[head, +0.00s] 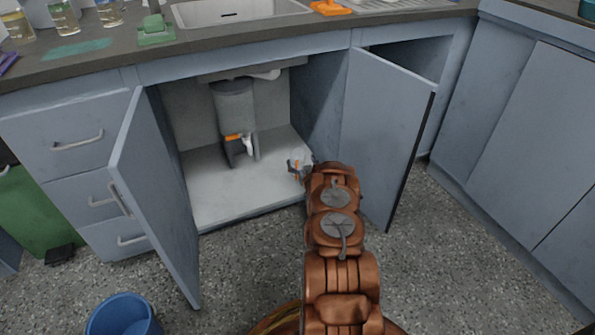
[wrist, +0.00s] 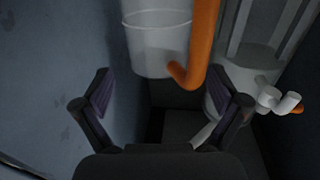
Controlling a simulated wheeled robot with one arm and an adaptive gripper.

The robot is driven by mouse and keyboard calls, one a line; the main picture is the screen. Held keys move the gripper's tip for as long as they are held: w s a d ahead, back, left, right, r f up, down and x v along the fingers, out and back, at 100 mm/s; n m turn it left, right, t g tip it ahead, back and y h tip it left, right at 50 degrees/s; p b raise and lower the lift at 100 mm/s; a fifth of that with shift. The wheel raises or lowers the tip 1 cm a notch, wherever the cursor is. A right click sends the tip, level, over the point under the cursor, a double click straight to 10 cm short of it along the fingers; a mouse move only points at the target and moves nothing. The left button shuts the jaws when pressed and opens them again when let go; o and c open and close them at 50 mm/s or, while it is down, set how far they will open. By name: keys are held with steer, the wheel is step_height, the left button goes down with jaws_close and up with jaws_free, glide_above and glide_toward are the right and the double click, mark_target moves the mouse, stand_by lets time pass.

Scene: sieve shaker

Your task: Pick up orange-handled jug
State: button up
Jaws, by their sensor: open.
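The orange-handled jug (wrist: 150,42) is a translucent whitish vessel at the top middle of the wrist view. Its orange handle (wrist: 203,42) runs down its right side and hooks at the lower end. My gripper (wrist: 161,92) is open, with its dark fingers spread on either side below the jug. The handle is ahead, between the finger lines and closer to the right finger. Nothing is between the pads. In the head view, a small piece of the jug (head: 301,157) shows past my arm inside the open cupboard; my arm hides the rest.
A grey dispenser (head: 235,105) with a white tap stands in the cupboard; its tap (wrist: 270,98) is right of the jug in the wrist view. Open doors (head: 155,190) (head: 385,125) flank the cupboard. The cupboard floor (head: 225,190) is clear in front. A blue bucket (head: 124,315) stands outside.

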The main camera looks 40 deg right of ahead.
steer(key=shift+x, duration=0.95)
steer(key=c, duration=1.7)
